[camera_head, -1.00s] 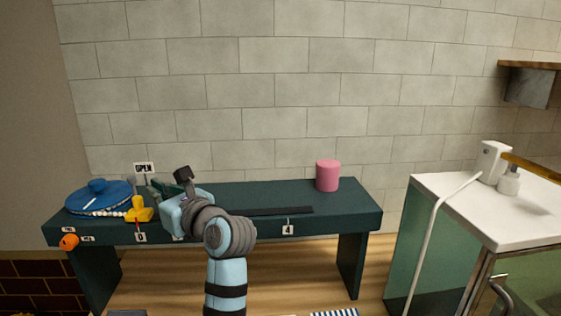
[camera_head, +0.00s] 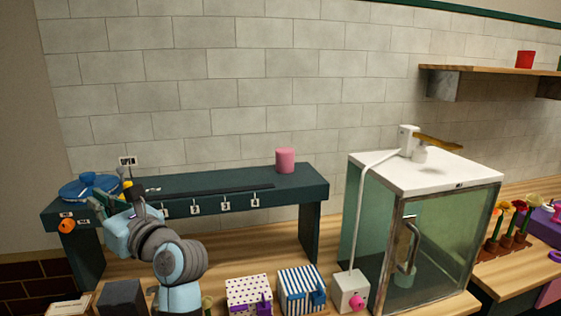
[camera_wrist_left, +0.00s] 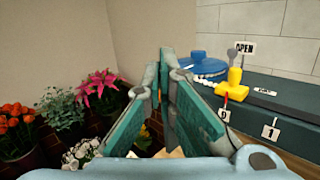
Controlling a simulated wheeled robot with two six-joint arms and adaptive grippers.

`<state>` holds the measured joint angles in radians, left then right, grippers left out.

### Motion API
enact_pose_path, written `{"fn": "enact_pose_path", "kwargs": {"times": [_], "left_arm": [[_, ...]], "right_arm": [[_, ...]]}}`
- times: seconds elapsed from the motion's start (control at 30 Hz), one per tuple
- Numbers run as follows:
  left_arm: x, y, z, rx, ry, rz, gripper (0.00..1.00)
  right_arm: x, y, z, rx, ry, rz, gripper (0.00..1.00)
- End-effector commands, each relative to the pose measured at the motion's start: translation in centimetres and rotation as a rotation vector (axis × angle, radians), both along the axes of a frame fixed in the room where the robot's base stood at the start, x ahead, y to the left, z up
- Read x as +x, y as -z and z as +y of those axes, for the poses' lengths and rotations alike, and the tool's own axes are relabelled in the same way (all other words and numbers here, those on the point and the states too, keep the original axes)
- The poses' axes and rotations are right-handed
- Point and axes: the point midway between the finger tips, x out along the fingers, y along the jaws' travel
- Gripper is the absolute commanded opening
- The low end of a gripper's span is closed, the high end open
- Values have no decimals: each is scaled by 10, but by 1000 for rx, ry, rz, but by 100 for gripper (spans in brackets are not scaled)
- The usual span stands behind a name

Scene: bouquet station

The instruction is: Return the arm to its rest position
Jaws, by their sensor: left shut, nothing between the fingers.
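My left arm rises from the bottom left of the head view, and its light-blue left gripper (camera_head: 106,205) is at the left end of the dark green raised shelf. In the left wrist view the teal fingers of the left gripper (camera_wrist_left: 166,72) meet at their tips with nothing between them. The arm hides part of the shelf front. My right gripper is in neither view.
The dark green shelf (camera_head: 215,180) bears a blue lidded pot (camera_wrist_left: 203,66), a yellow valve (camera_wrist_left: 235,84) and a pink cylinder (camera_head: 285,160). Boxes, a glass cabinet (camera_head: 425,166) and potted flowers stand to the right. More flowers (camera_wrist_left: 100,90) are at the wrist view's left.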

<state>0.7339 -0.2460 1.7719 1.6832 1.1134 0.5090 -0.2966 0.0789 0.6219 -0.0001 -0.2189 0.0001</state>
Motion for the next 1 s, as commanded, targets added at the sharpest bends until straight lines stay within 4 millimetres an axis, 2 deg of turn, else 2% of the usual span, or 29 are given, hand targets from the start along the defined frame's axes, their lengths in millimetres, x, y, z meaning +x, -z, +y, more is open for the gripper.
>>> {"fn": "enact_pose_path", "kwargs": {"times": [0.17, 0.33, 0.47, 0.57, 0.67, 0.7, 0.77, 0.8, 0.87, 0.9, 1.0], "left_arm": [[-10, -12, -1, 216, -14, 25, 0], [-22, -25, -17, 531, -24, 91, 0], [-29, -24, -55, 908, -3, 207, 0], [-29, 1, -102, 1272, 53, 354, 0], [-30, 55, -150, 1640, 157, 535, 0], [-33, 86, -167, 1791, 217, 618, 0], [-43, 143, -187, 2023, 331, 760, 0], [-55, 185, -194, 2171, 422, 861, 0], [-79, 243, -196, 2360, 570, 1004, 0], [-98, 277, -193, 2461, 668, 1089, 0], [-146, 341, -175, 2640, 905, 1275, 0]], "right_arm": [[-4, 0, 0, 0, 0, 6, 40], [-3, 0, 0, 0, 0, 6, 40], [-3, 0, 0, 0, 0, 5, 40], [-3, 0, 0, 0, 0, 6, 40], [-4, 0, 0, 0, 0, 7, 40], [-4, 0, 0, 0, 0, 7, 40], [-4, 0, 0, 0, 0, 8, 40], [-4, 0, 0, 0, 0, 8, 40], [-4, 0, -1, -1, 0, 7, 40], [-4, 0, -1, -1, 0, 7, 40], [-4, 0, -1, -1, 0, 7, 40]]}}
